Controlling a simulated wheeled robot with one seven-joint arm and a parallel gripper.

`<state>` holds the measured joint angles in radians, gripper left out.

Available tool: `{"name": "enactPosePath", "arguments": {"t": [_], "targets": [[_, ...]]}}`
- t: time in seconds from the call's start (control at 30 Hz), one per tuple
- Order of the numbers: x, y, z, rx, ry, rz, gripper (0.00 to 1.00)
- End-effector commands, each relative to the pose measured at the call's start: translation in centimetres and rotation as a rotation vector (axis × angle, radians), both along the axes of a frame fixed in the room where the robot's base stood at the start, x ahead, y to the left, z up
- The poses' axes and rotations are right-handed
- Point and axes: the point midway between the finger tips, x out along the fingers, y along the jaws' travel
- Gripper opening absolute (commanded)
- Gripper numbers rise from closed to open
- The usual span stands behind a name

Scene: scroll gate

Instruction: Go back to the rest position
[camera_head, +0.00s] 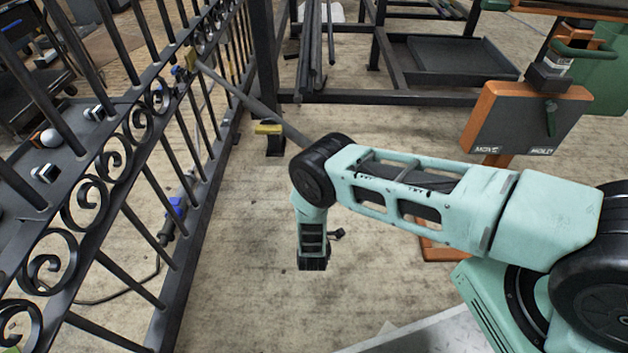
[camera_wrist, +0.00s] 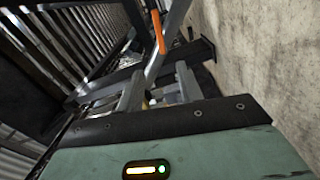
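My arm reaches in from the right in the head view and bends down at a black joint. My gripper (camera_head: 313,263) hangs over bare floor, right of the scroll gate (camera_head: 110,165), and touches nothing that I can see. In the wrist view its two grey fingers (camera_wrist: 160,84) stand apart. I see nothing clearly held between them; small yellow patches show behind them. The black gate with its scrolls fills the left of the head view. Dark bars also show at the upper left of the wrist view (camera_wrist: 75,40).
A grey slanting bar (camera_head: 245,100) runs from the gate towards my arm's black joint, which hides its far end. A yellow-topped block (camera_head: 269,130) stands by the gate. A dark frame (camera_head: 440,97) stands behind. An orange-edged panel (camera_head: 528,118) stands at right. Middle floor is clear.

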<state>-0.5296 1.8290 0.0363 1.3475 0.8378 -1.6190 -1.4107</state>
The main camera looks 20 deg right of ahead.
Motion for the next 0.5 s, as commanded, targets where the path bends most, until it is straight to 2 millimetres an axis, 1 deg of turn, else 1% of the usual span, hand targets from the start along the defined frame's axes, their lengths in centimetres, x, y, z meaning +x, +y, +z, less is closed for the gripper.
{"name": "enactPosePath", "arguments": {"t": [0.13, 0.5], "targets": [[-0.58, 0.22, 0.04, 0.000, 0.000, 0.001, 0.36], [-0.59, 0.22, -0.02, 0.000, 0.000, 0.000, 0.36]]}}
